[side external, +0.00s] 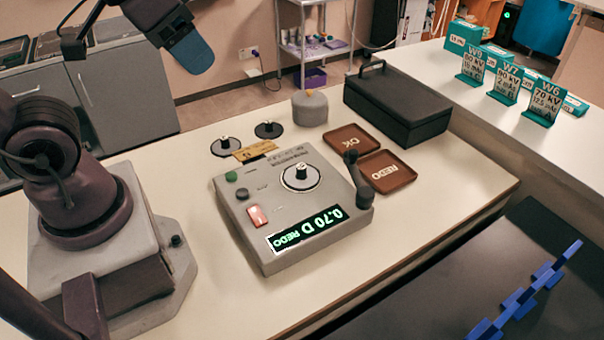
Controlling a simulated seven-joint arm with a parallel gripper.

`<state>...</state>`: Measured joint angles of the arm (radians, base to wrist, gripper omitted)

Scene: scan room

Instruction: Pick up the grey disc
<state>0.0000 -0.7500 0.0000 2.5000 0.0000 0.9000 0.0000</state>
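I cannot tell which one the task means. My gripper (192,55), with a blue tip, is at the upper left, high above and apart from the discs. It is seen side-on, so its opening is hidden. Nothing shows held in it.
The device's display (305,230) reads 0.70 D REDO. A grey cylinder (310,108), a black case (398,103), an OK tray (351,139) and a REDO tray (386,171) stand behind and right. A dark lever (356,178) rises from the device.

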